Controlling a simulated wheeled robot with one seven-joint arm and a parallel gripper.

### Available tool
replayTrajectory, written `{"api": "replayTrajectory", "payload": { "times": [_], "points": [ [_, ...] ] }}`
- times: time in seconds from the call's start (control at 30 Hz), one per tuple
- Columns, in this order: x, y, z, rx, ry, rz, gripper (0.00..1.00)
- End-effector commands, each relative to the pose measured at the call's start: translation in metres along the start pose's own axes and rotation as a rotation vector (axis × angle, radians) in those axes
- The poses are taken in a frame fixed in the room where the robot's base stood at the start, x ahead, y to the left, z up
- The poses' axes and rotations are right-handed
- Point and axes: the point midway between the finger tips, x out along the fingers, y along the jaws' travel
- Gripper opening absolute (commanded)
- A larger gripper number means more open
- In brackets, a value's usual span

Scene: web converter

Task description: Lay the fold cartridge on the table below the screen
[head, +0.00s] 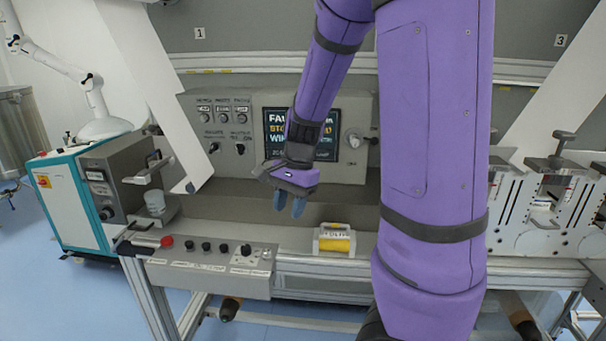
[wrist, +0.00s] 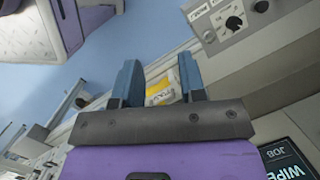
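The fold cartridge appears to be the small yellow block with white ends and a printed label (head: 335,241). It sits at the front edge of the grey table (head: 272,234), below and in front of the dark screen (head: 328,150). My gripper (head: 290,205) hangs above the table, up and left of the cartridge and apart from it. In the wrist view my gripper (wrist: 158,68) has its two blue fingers spread with nothing held. The cartridge (wrist: 160,92) shows beyond them, partly hidden by the right finger and gripper body. The screen's corner (wrist: 287,158) shows at lower right.
A control box with knobs and a red button (head: 210,267) stands left of the cartridge. White slanted panels (head: 160,100) flank the table. A metal bracket assembly (head: 555,205) stands at right. My purple arm hides the table right of the cartridge. Table left of the cartridge is clear.

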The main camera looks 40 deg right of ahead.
Motion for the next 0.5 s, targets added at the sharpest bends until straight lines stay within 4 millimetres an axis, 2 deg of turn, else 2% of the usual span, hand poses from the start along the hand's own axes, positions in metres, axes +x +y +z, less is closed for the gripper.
{"api": "replayTrajectory", "payload": {
  "times": [0.03, 0.27, 0.5],
  "points": [
    [-0.011, 0.002, 0.011, -0.075, -0.004, -0.028, 0.38],
    [-0.053, 0.019, 0.06, -0.447, 0.041, -0.11, 0.38],
    [-0.093, 0.049, 0.108, -0.824, 0.187, -0.158, 0.38]
  ]
}}
